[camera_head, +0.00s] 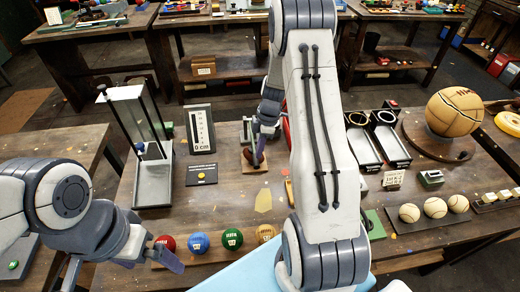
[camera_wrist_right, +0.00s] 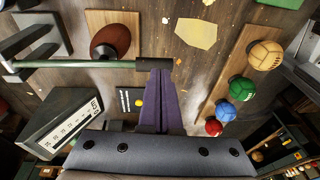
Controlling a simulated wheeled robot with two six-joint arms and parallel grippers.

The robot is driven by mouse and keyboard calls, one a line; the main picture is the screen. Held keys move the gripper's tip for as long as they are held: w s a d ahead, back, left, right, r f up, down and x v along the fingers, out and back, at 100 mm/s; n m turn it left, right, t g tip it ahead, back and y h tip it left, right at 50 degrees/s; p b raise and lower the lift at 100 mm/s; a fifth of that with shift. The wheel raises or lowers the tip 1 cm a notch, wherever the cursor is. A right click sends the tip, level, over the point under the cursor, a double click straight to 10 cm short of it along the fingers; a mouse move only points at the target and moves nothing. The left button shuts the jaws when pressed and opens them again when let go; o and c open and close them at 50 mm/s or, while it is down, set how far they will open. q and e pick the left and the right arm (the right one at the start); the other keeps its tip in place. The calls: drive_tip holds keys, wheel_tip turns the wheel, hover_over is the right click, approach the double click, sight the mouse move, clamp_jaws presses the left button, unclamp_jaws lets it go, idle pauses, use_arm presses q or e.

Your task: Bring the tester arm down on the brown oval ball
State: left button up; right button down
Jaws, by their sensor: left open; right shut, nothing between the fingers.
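The brown oval ball (camera_wrist_right: 112,38) lies on a wooden board in the right wrist view. In the head view the ball (camera_head: 249,158) is partly hidden by my right gripper. The tester arm (camera_wrist_right: 75,64) is a thin green bar with a dark cylindrical handle; in the right wrist view it crosses the ball's lower edge. My right gripper (camera_wrist_right: 155,74) is shut and empty, its fingertips at the handle; I cannot tell if they touch. It also shows in the head view (camera_head: 258,150). My left gripper (camera_head: 125,276) is open and empty beside the red ball.
A row of small coloured balls (camera_head: 200,243) lies at the table's front. A glass-sided stand (camera_head: 150,184) and a scale panel (camera_head: 200,131) stand left. A large tan ball (camera_head: 454,111), two ring-topped ramps (camera_head: 365,148) and several cream balls (camera_head: 434,208) are at right.

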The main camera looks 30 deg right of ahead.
drive_tip(key=b+v, duration=0.2)
drive_tip(key=v, duration=0.9)
drive_tip(key=shift+s+a+r+b, duration=0.3)
drive_tip(key=shift+s+r, duration=0.15)
